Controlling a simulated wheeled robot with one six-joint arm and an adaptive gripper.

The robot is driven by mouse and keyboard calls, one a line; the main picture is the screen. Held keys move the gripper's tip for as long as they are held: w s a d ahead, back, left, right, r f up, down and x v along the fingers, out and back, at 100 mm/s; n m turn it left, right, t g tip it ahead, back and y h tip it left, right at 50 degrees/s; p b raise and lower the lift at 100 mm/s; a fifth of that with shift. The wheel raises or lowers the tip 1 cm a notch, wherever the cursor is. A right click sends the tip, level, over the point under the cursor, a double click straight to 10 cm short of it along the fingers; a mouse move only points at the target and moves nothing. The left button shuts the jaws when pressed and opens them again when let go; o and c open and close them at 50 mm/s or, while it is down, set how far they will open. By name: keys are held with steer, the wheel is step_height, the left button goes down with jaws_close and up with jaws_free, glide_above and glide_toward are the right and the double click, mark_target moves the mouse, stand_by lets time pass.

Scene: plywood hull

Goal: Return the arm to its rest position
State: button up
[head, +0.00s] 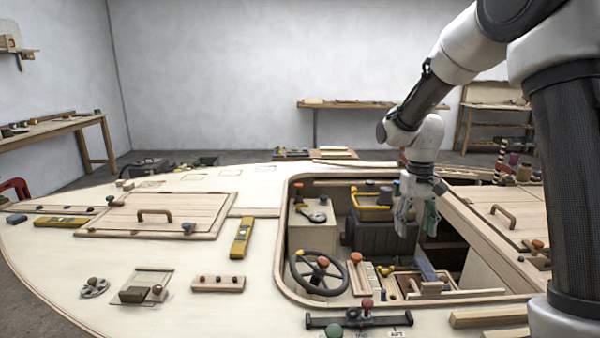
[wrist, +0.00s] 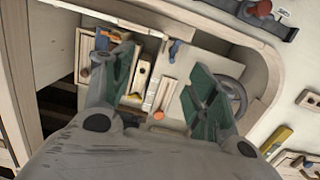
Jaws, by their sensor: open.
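My arm (head: 437,135) reaches in from the upper right in the head view and bends down over the cockpit opening (head: 283,240) of the plywood hull. My gripper (head: 415,215) points downward above the opening. In the wrist view my gripper (wrist: 160,105) has its two green-padded fingers spread wide apart with nothing between them. Below the fingers are the cockpit floor and small wooden parts, some of them hidden by the fingers.
A steering wheel (head: 319,272) stands at the opening's left front. A hatch with a handle (head: 155,215) and a yellow level (head: 241,237) lie on the left deck. Air above the left deck is clear.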

steer(key=s+d+r+t, duration=0.3)
steer(key=s+r, duration=0.4)
steer(key=s, duration=0.5)
steer(key=s+d+r+t, duration=0.3)
steer(key=s+r, duration=0.4)
steer(key=s, duration=0.6)
steer(key=shift+d, duration=0.4)
